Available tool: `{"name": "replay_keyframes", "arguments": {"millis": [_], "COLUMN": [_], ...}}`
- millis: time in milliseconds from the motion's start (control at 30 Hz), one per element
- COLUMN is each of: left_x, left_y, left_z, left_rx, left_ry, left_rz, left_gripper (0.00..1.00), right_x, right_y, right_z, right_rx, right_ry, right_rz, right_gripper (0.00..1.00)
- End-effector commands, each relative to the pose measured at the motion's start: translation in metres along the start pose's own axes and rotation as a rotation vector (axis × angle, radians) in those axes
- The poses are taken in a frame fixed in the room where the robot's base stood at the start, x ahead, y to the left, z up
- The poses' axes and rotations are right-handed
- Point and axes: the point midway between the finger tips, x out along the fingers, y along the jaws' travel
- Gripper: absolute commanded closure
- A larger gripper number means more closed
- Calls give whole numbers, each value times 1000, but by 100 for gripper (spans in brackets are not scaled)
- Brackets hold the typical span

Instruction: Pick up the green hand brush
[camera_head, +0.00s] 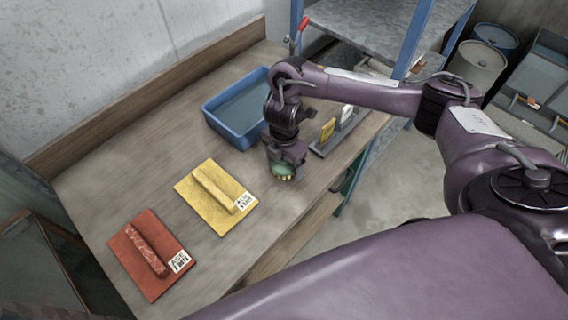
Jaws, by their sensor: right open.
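A small green object with yellowish edges, which looks like the green hand brush (283,174), shows just under my right gripper (286,162) near the right edge of the workbench (150,160). The gripper hides much of it. My right gripper points down over it and is open; whether its fingers touch the brush I cannot tell. My left gripper is not in view.
A blue tray (213,123) stands behind the gripper. A yellow mat (222,222) with a tan bar and a red mat (140,278) with a reddish bar lie at the front left. A grey holder with yellow and white cards (328,130) stands at the right edge.

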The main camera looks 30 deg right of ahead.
Motion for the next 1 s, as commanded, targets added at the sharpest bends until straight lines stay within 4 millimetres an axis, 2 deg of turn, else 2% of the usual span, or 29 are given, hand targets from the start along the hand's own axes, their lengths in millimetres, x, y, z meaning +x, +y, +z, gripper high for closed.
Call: {"name": "replay_keyframes", "arguments": {"millis": [200, 500, 600, 867, 1000], "left_x": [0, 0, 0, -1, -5], "left_y": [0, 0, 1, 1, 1], "left_z": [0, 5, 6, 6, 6], "left_rx": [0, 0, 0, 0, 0], "left_ry": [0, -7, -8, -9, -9], "left_rz": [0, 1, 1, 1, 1], "left_gripper": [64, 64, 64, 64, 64], "right_x": [0, 0, 0, -2, -12], "right_y": [1, 0, 1, 1, 2], "right_z": [0, 0, 0, 0, 1], "right_rx": [0, 0, 0, 0, -1], "right_ry": [0, -1, -1, -1, -3], "right_rz": [2, 1, 2, 2, 5], "right_gripper": [16, 55, 66, 66, 66]}}
